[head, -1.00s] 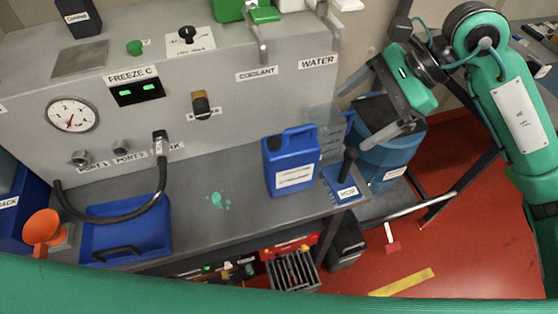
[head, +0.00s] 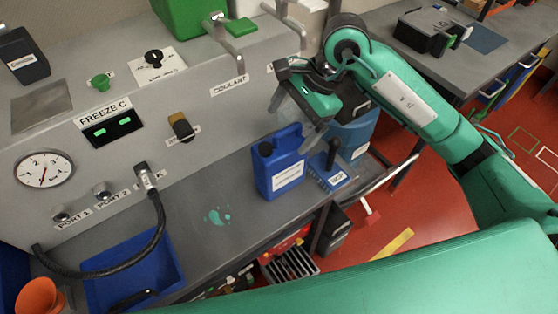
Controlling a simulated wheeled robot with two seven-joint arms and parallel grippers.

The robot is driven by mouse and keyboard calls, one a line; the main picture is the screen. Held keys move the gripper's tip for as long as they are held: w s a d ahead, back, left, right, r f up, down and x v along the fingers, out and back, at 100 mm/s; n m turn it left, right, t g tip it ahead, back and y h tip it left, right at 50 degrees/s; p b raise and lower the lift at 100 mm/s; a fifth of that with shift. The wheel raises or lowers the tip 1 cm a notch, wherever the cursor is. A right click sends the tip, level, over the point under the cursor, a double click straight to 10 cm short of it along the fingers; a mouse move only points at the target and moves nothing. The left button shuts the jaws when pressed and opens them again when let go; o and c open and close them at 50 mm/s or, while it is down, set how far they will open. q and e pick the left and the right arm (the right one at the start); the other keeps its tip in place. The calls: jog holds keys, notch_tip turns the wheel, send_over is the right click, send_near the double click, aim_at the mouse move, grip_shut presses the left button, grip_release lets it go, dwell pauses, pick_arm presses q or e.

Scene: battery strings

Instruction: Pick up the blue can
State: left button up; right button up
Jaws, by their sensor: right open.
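The blue can (head: 279,165) is a jerrycan with a white label and a black cap. It stands upright on the grey bench to the right of the teal spill. My right gripper (head: 312,125) is open and empty, above and to the right of the can's top. Its fingers point down and overlap the can's upper right edge in the head view, and I cannot tell whether they touch it. My left gripper is not in view.
A blue mop pad (head: 332,175) with a black handle lies right of the can. A blue bucket (head: 355,135) is behind it. A blue tray (head: 145,268) and black hose (head: 130,262) are at left. A teal puddle (head: 217,216) marks the bench (head: 205,180).

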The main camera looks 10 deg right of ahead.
aim_at(283, 135)
jog(key=shift+a+f, duration=0.3)
jog(key=shift+f, duration=0.25)
jog(key=shift+f+p, duration=0.15)
jog(key=shift+p, duration=0.15)
jog(key=shift+a+f+p, duration=0.2)
jog(key=shift+f+p, duration=0.1)
jog(key=p+x, duration=0.1)
jog(key=x, duration=0.2)
jog(key=shift+s+p, duration=0.1)
jog(key=shift+p, duration=0.2)
jog(key=shift+a+f, duration=0.15)
jog(key=shift+f, duration=0.4)
jog(key=c, duration=1.3)
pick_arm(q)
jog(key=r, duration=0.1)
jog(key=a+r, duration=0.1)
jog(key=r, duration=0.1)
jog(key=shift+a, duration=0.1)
pick_arm(e)
jog(key=shift+r, duration=0.1)
jog(key=shift+c, duration=0.3)
